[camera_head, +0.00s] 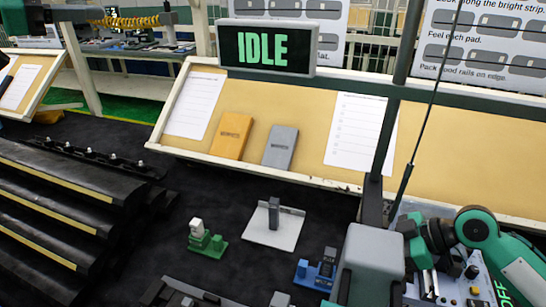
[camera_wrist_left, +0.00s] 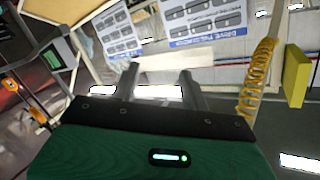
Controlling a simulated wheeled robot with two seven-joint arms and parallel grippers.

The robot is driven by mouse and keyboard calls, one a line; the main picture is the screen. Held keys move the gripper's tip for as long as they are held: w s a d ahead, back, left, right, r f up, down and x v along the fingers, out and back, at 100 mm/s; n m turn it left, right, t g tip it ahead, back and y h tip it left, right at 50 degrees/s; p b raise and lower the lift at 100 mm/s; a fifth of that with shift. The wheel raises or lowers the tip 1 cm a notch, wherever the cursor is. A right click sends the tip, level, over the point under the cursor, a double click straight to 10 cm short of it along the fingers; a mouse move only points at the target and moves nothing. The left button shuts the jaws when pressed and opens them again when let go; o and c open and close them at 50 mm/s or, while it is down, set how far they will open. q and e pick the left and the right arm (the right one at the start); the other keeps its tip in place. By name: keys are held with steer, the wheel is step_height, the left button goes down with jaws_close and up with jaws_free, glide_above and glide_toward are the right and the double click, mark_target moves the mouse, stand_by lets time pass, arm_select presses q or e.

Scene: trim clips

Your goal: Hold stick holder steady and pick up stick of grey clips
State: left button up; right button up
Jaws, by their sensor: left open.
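Three small holders stand on the dark mat. A green holder (camera_head: 211,245) carries a short pale grey piece (camera_head: 197,228). A white plate (camera_head: 262,235) has a dark grey upright stick (camera_head: 274,212) on it. A blue holder (camera_head: 310,277) carries dark pieces (camera_head: 329,260). I cannot tell which of these pieces are the grey clips. My left gripper (camera_wrist_left: 157,82) is open and empty in the left wrist view, with its two fingers apart. It points toward the posters and shelving, and no holder shows between its fingers.
Black stepped racks (camera_head: 60,215) stand at the left. A tilted tan board (camera_head: 310,165) holds an orange box (camera_head: 232,135), a grey box (camera_head: 281,147) and papers. A grey block (camera_head: 371,262) and a teal arm (camera_head: 490,240) occupy the right. The mat around the holders is mostly clear.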

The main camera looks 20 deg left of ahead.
arm_select(q)
steer(key=d+m+g+h, duration=0.1)
steer(key=d+m, duration=0.1)
steer(key=d, duration=0.4)
steer(key=w+d+f+m+g, duration=0.1)
steer(key=w+d+f+g, duration=0.4)
steer(key=f, duration=0.5)
steer(key=w+d+f+g, duration=0.2)
steer(key=w+d+f, duration=0.3)
steer(key=f, duration=0.5)
steer(key=m+g+y, duration=0.4)
steer(key=g, duration=0.2)
glide_above(296, 273)
step_height(296, 273, down, 38)
steer(key=shift+w, duration=0.1)
jaws_close()
